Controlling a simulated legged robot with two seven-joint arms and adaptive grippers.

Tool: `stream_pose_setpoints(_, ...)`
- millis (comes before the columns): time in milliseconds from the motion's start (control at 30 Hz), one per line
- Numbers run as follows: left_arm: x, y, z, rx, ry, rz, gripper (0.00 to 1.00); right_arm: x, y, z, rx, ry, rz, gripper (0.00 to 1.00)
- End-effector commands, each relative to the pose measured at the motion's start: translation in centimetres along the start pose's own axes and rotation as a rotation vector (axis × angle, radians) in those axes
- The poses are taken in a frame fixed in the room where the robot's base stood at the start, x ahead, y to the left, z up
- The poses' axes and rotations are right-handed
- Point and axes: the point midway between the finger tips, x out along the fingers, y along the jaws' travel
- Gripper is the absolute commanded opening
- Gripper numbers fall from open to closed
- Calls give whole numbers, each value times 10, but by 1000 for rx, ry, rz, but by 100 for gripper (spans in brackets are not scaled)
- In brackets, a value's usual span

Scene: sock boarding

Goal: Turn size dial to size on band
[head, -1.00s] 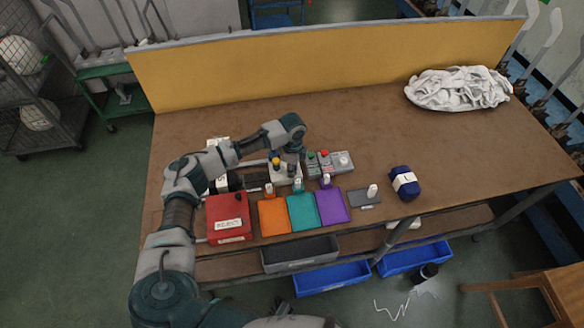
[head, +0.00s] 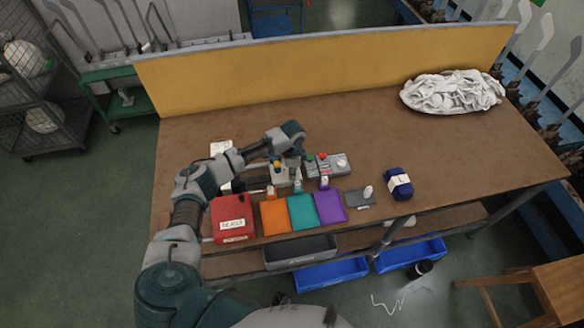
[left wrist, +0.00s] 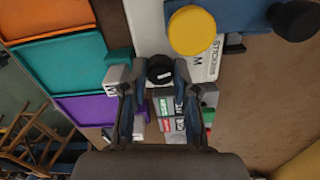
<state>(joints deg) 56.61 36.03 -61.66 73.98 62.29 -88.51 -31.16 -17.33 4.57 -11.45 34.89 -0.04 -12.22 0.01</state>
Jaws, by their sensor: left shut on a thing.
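My left gripper (head: 296,168) reaches down over the small white station (head: 279,177) on the table. In the left wrist view its two fingertips (left wrist: 158,80) are shut on a small black round dial (left wrist: 159,67). The dial's pointer or setting cannot be read. Next to it is a white face printed "STICKERS M" (left wrist: 206,66), with a yellow round knob (left wrist: 192,30). A dark blue sock bundle (head: 393,174) with a white band (head: 399,181) lies at the right; print on the band is too small to read. My right gripper does not show.
A grey button box (head: 330,166) stands just right of the gripper. A red box (head: 231,212) and orange (head: 275,218), teal (head: 302,212) and purple (head: 330,208) trays line the front. White cloth (head: 453,92) is piled at the back right. The table's middle back is clear.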

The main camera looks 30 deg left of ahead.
Motion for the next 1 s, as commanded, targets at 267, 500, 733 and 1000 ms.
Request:
stream_pose_setpoints(267,-5,1,0,-178,-2,3,0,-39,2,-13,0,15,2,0)
stream_pose_setpoints(500,-3,1,0,-355,-2,2,0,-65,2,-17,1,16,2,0)
stream_pose_setpoints(733,-1,0,0,-466,-1,1,0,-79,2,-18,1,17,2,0)
stream_pose_setpoints(1000,0,0,0,-518,0,0,0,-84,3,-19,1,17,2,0)
